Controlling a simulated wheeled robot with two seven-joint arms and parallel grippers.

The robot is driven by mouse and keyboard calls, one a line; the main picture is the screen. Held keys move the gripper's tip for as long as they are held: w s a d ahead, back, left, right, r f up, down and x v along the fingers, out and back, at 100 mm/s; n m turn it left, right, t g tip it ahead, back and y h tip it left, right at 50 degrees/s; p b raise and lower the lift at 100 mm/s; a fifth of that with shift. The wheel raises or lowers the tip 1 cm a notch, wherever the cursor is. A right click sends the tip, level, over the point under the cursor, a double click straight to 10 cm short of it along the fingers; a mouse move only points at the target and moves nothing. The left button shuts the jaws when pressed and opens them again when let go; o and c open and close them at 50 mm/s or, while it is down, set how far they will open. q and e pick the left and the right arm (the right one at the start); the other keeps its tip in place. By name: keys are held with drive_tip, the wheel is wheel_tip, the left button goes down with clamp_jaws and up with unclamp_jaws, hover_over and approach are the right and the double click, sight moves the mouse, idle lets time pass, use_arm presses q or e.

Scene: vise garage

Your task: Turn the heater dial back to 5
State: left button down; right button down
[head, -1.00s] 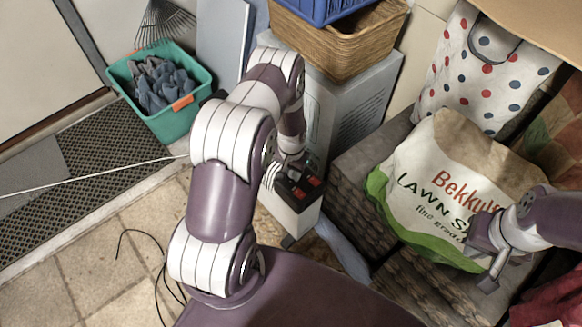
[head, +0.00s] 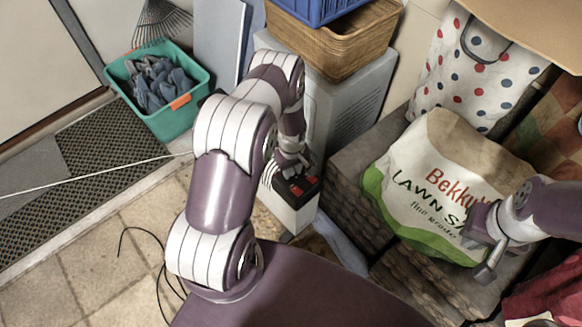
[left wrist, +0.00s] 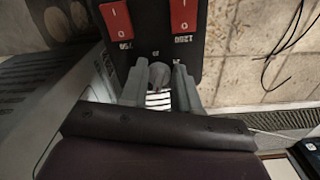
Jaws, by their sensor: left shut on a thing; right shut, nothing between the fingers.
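The heater is a white and grey box (head: 292,212) with a black control panel and two red switches, marked I and O, on top. The switches show large in the left wrist view (left wrist: 184,17). The dial is a small grey round knob (left wrist: 160,74) on the panel, between my left gripper's fingers (left wrist: 160,88), which are shut on it. In the head view my left gripper (head: 290,172) is at the heater's top and mostly hides the dial. The number the dial points to cannot be read. My right gripper (head: 480,258) is shut and empty, in front of the lawn bag.
A white and green lawn bag (head: 425,170) lies on stacked dark blocks at the right. A teal bin (head: 165,125) with gloves stands at the back left by a doormat (head: 95,150). A wicker basket (head: 335,50) sits on a grey cabinet. A black cable lies on the tiles.

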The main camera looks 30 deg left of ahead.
sight(293, 171)
use_arm(q)
drive_tip(key=shift+w+d+n, duration=0.1)
drive_tip(key=shift+n, duration=1.5)
drive_tip(key=c, duration=0.8)
unclamp_jaws()
drive_tip(key=shift+c, duration=0.2)
drive_tip(key=shift+r, duration=0.15)
wheel_tip(293, 171, up, 12)
drive_tip(key=p, duration=0.4)
drive_tip(key=shift+r, duration=0.2)
